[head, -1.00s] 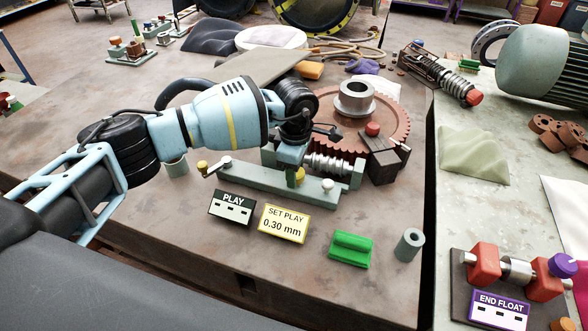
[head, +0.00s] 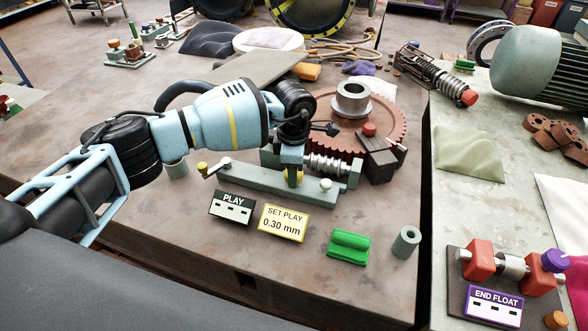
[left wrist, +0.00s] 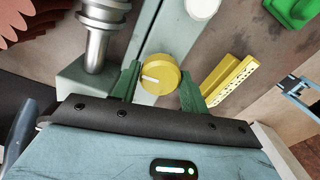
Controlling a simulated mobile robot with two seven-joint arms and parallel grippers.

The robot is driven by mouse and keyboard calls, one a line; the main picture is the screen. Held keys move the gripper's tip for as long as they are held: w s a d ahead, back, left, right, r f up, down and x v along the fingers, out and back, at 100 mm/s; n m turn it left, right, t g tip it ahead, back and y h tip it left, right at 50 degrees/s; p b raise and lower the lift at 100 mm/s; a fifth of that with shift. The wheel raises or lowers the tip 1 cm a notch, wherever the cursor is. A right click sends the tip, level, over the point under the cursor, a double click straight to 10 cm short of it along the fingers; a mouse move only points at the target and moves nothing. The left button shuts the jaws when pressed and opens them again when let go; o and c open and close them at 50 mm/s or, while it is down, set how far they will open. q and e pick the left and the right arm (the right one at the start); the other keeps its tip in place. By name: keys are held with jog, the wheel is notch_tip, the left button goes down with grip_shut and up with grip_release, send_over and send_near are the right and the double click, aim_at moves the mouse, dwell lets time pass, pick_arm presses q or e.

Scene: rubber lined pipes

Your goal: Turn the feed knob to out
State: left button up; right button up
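A yellow round knob (left wrist: 160,75) with a white pointer line shows in the left wrist view, the line pointing left. The knob sits on the front of the green-grey bench fixture (head: 250,183); in the head view only a bit of it (head: 298,178) shows below my gripper. My left gripper (left wrist: 160,72) has a green finger on each side of the knob, and both appear to touch it. In the head view the left gripper (head: 293,165) points down over the fixture. No label for the knob's positions is readable. My right gripper is not in view.
A worm screw (head: 325,163) and large brown gear (head: 385,115) stand behind. A PLAY plate (head: 232,207), a SET PLAY 0.30 mm plate (head: 283,219), a green block (head: 348,246) and a grey sleeve (head: 406,242) lie in front. An END FLOAT fixture (head: 480,262) stands right.

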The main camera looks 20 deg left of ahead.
pick_arm(q)
jog(key=o, duration=0.4)
jog(key=shift+r, duration=4)
